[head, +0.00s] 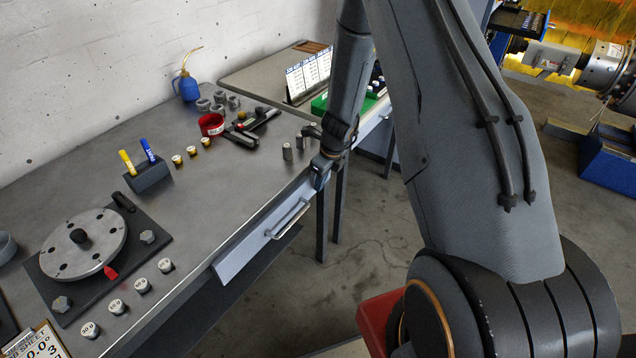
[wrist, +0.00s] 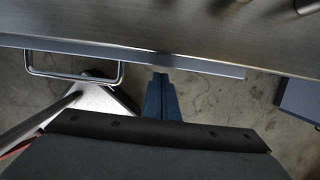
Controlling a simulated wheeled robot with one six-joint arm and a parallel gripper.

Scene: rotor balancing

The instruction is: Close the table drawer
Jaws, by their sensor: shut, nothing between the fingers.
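The table drawer (head: 245,249) has a pale grey-blue front under the workbench's front edge, with a silver bar handle (head: 289,219). In the wrist view the drawer front (wrist: 190,64) is a thin strip along the table edge, its handle (wrist: 75,72) at left. It sits at or close to the edge; I cannot tell how large any gap is. My gripper (head: 320,186) is shut and empty, near the right end of the drawer front. In the wrist view my gripper (wrist: 160,76) points at the front, right of the handle; contact is unclear.
The workbench (head: 215,190) holds a rotor disc (head: 83,244), several small weights, a pen holder (head: 150,174), a red ring (head: 211,124) and a blue bottle (head: 187,86). A second table (head: 255,78) stands behind. Floor (head: 365,235) is open before the bench.

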